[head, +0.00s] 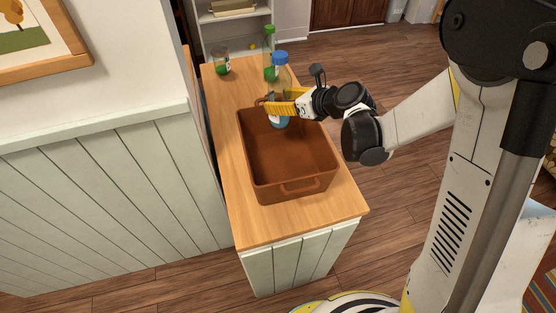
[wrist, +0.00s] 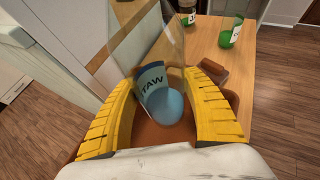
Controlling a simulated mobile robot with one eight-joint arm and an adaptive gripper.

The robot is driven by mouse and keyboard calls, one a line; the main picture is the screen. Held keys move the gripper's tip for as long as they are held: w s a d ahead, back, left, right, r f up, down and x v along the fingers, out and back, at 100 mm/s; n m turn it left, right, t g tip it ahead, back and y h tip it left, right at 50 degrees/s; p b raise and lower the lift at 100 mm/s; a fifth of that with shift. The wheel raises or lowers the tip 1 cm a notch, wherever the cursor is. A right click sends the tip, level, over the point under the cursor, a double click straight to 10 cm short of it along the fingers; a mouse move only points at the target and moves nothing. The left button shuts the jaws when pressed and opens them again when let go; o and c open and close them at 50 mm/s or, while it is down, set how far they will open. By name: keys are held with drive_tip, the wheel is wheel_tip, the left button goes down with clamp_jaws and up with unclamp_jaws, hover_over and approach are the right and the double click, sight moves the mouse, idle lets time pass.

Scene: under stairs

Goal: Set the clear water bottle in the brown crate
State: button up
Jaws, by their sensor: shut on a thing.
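The clear water bottle (head: 280,73) has a blue cap and a blue label. It is upright in my gripper (head: 284,103), whose yellow fingers are shut around it. In the wrist view the bottle (wrist: 158,85) stands between the two yellow fingers of my gripper (wrist: 160,112), with part of its label readable. The brown crate (head: 298,192) sits on the wooden counter, empty as far as I can see. The bottle is over the crate's far end, with its lower part at about rim level in the head view. I cannot tell how high its base is above the crate floor.
A green bottle (head: 270,45) and a glass jar with green contents (head: 222,65) stand on the counter (head: 225,115) beyond the crate. A panelled wall (head: 110,190) runs along the counter's left side. The wooden floor (head: 385,210) to the right is clear.

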drive_tip(key=f+b, duration=0.1)
drive_tip(key=f, duration=0.2)
drive_tip(key=f+b, duration=0.2)
drive_tip(key=f, duration=0.2)
drive_tip(key=f+b, duration=0.2)
drive_tip(key=f, duration=0.1)
drive_tip(key=shift+a+f, duration=0.35)
drive_tip(key=shift+r, duration=0.15)
drive_tip(key=o, duration=1.4)
